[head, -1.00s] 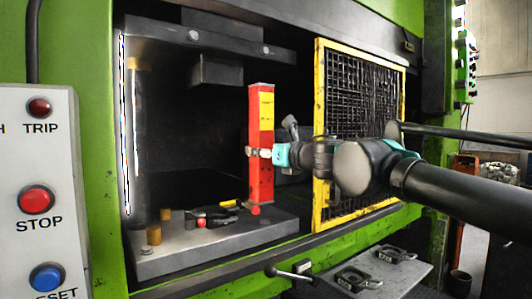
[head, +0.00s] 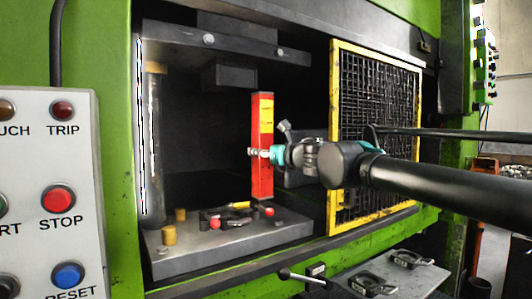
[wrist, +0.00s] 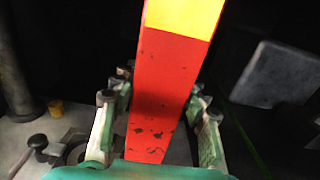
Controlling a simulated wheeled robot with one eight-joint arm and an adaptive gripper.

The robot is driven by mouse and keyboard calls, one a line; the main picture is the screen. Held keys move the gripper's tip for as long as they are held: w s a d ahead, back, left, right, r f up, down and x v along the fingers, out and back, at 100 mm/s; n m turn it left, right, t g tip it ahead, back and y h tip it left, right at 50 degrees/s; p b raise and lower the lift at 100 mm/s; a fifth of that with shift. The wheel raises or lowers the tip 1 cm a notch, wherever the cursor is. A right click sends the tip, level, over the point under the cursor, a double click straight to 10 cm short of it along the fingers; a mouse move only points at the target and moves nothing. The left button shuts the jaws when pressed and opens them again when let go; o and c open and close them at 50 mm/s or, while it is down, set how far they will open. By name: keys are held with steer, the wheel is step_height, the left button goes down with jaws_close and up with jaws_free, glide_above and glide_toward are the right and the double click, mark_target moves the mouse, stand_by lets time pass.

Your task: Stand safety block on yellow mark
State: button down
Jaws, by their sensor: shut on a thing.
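The safety block (head: 262,150) is a tall red bar with a yellow upper part, held upright inside the press over the right part of the grey bed (head: 190,258). My gripper (head: 258,152) comes in from the right and is shut on the block around mid-height. In the wrist view, the block (wrist: 163,90) stands between the two fingers, with some dark scuffs on its red face. I cannot tell whether its foot touches the bed. I cannot make out the yellow mark for certain.
Tools with a dark and yellow handle (head: 238,205) lie on the bed left of the block, and a small red knob (head: 269,211) is near its foot. A yellow-framed mesh guard (head: 378,140) stands to the right. The upper die (head: 230,77) hangs above left.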

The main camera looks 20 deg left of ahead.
steer(key=w+a+f, duration=0.6)
steer(key=w+a, duration=0.2)
steer(key=w, duration=0.1)
steer(key=shift+a, duration=0.25)
stand_by(0.9)
steer(key=shift+f, duration=0.35)
stand_by(1.1)
steer(key=c, duration=0.7)
jaws_free()
steer(key=shift+d, duration=0.1)
steer(key=shift+c, duration=0.2)
steer(key=shift+f, duration=0.1)
